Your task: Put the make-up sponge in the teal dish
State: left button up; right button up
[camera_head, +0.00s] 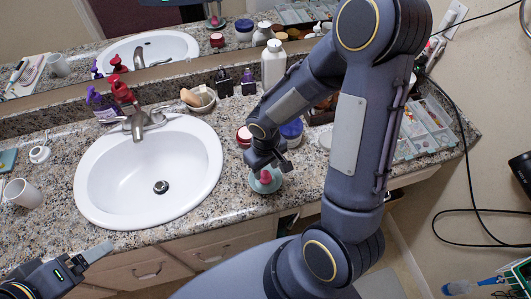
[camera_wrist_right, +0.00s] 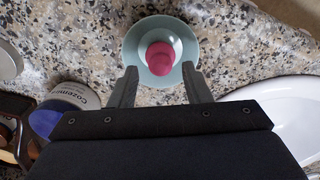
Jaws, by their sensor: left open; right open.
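The pink make-up sponge (camera_head: 265,177) sits within the teal dish (camera_head: 270,188) on the granite counter, right of the sink. In the right wrist view the sponge (camera_wrist_right: 160,58) lies inside the rim of the dish (camera_wrist_right: 134,39), toward its near side. My right gripper (camera_head: 267,166) is just above the dish. Its open fingers (camera_wrist_right: 160,72) stand apart on either side of the sponge, with nothing seen between them. My left gripper (camera_head: 98,252) is at the lower left, in front of the counter edge, open and empty.
The white sink (camera_head: 90,185) lies left of the dish. A red-lidded jar (camera_head: 244,136) and a blue-lidded tub (camera_head: 291,130) stand behind the dish; the tub (camera_wrist_right: 75,96) is near my right gripper. A white mug (camera_head: 24,193) stands far left.

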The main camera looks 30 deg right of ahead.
notch_tip(320, 180, up, 7)
notch_tip(320, 180, up, 7)
jog(key=m+t+y, duration=0.1)
jog(key=m+t, duration=0.1)
send_over(265, 172)
jog(key=s+d, duration=0.1)
jog(key=s, duration=0.3)
jog(key=s+a+r+m+t+y, duration=0.1)
jog(key=s+a+r+t+y, duration=0.1)
jog(key=s+r, duration=0.4)
jog(key=shift+s+r+t+y+p, duration=0.3)
jog(key=shift+s+r+t+y, duration=0.1)
jog(key=shift+s+t, duration=0.55)
jog(key=shift+s+a, duration=0.1)
